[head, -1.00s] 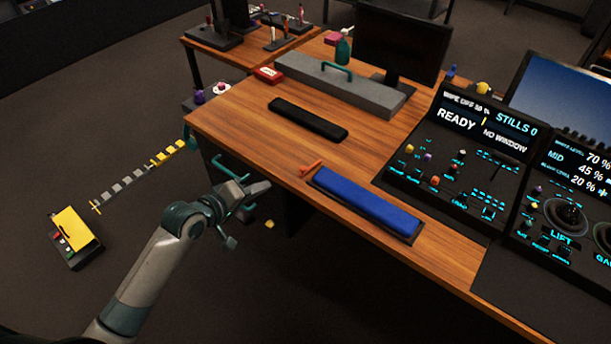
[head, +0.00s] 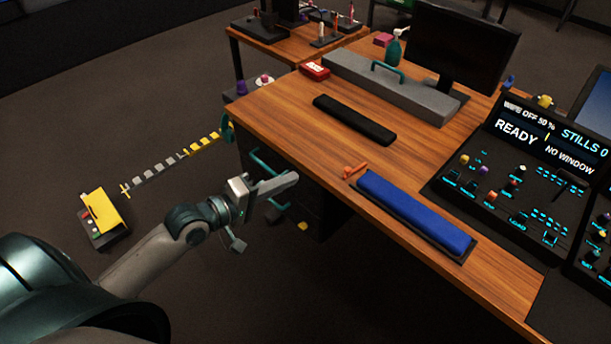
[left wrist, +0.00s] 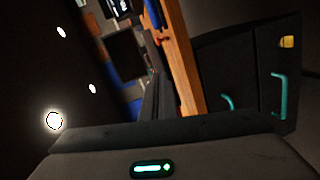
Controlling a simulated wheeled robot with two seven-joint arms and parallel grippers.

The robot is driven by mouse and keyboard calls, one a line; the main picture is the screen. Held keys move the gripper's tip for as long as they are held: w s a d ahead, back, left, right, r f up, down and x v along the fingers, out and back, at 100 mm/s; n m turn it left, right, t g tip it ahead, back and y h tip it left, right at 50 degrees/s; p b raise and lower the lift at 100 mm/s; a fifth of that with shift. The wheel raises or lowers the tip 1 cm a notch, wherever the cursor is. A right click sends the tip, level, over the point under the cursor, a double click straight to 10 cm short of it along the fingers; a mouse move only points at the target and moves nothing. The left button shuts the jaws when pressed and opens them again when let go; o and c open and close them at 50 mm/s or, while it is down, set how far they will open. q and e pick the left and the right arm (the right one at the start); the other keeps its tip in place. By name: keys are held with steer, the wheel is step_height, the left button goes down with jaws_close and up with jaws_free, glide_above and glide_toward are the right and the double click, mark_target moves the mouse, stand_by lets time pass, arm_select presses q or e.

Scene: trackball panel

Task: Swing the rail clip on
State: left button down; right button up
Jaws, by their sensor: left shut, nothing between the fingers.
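A small orange piece (head: 353,172), which looks like the clip, lies at the desk's front edge by the left end of a blue padded bar (head: 414,213) in a dark tray. It sticks out at an angle from the bar's end; I cannot tell how it is attached. My left gripper (head: 295,178) is shut and empty, out in front of the desk, left of the orange piece and apart from it. In the left wrist view the orange piece (left wrist: 165,41) shows beside the wooden edge; the fingertips are not clearly seen there. My right gripper is not in view.
The wooden desk (head: 290,115) carries a black bar (head: 354,120), a grey case with a teal handle (head: 385,88), a monitor (head: 463,50) and a control panel (head: 510,185). Teal-handled drawers (left wrist: 278,95) are under it. A yellow-topped box (head: 103,210) stands on the floor at left.

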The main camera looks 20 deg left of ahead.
arm_select(q)
steer(key=x, duration=0.4)
steer(key=d+x, duration=0.1)
steer(key=x, duration=0.3)
steer(key=s+d+p+x, duration=0.1)
steer(key=x, duration=0.3)
steer(key=shift+w+d+f, duration=0.1)
steer(key=shift+d+f, duration=0.15)
steer(key=shift+f, duration=0.1)
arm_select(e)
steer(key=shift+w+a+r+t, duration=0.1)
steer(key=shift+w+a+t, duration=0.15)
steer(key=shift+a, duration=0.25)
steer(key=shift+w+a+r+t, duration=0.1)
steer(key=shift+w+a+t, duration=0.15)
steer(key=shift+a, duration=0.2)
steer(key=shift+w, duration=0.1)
